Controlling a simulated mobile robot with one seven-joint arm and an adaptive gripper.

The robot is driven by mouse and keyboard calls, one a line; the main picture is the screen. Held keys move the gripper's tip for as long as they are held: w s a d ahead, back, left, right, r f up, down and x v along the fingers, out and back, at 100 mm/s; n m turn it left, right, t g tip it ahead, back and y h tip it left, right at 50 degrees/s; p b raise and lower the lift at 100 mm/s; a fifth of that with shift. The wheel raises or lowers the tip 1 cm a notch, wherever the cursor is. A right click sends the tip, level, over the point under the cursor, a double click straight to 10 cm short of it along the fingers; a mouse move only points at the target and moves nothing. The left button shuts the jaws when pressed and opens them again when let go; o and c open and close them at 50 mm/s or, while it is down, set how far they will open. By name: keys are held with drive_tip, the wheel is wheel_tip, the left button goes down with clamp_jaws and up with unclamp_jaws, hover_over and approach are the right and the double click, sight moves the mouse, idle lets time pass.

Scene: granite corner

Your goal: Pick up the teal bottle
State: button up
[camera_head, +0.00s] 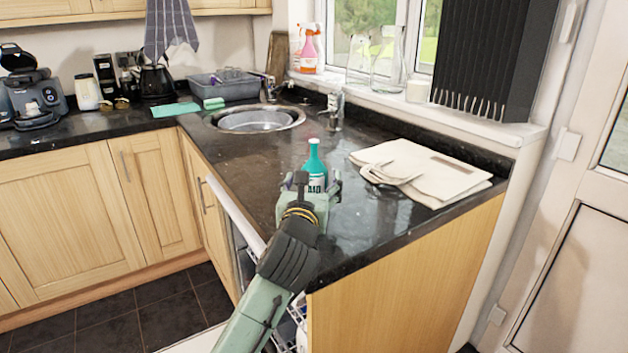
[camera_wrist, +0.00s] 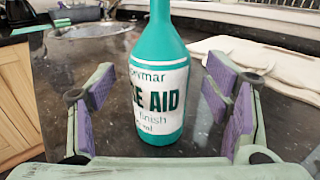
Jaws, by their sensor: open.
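The teal bottle (camera_head: 315,164) stands upright on the dark granite counter, with a white label. In the head view its lower part is hidden behind my gripper (camera_head: 310,186). In the wrist view the bottle (camera_wrist: 158,85) stands between the two purple-padded fingers of my gripper (camera_wrist: 165,112). The fingers are spread apart, with a gap on each side of the bottle. The bottle's top is cut off by the upper edge of the wrist view.
A folded beige cloth bag (camera_head: 425,170) lies to the right of the bottle. A round sink (camera_head: 256,118) and a tap (camera_head: 336,108) are further back. The counter (camera_head: 245,165) left of the bottle is clear. An open dishwasher (camera_head: 243,268) shows below the counter.

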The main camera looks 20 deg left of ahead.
drive_tip(key=shift+w+a, duration=0.25)
drive_tip(key=shift+w, duration=1)
drive_tip(key=shift+c, duration=0.5)
drive_tip(key=c, duration=1.3)
drive_tip(key=shift+c, duration=0.5)
drive_tip(key=shift+r, duration=0.2)
